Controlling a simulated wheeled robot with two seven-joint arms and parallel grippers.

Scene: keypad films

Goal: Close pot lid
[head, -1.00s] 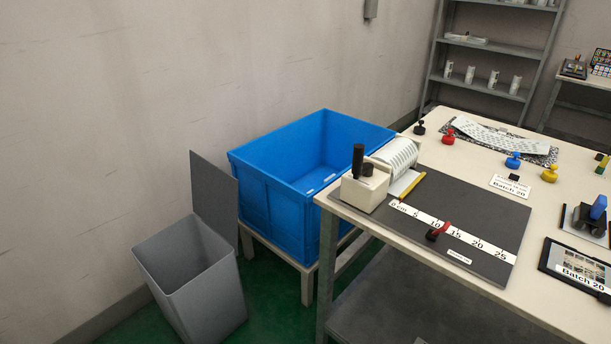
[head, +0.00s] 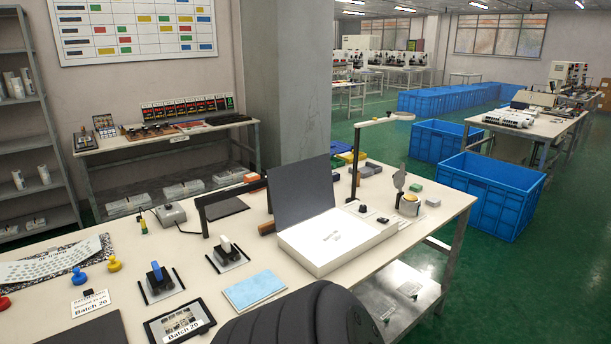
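A small round pot (head: 409,207) with a yellowish band stands near the far right end of the worktable. A grey piece that looks like its lid (head: 399,180) stands raised at its back left, so the pot looks open. The pot is small in the picture and its inside is hard to make out. Neither gripper is in view. A dark, ribbed arm part of mine fills the bottom middle, well short of the pot.
On the worktable (head: 110,250), a white box (head: 335,242) with a raised dark lid stands left of the pot. A lamp-like post (head: 356,160) rises behind. A blue pad (head: 254,290) lies in front. Blue crates (head: 490,195) stand beyond on the green floor.

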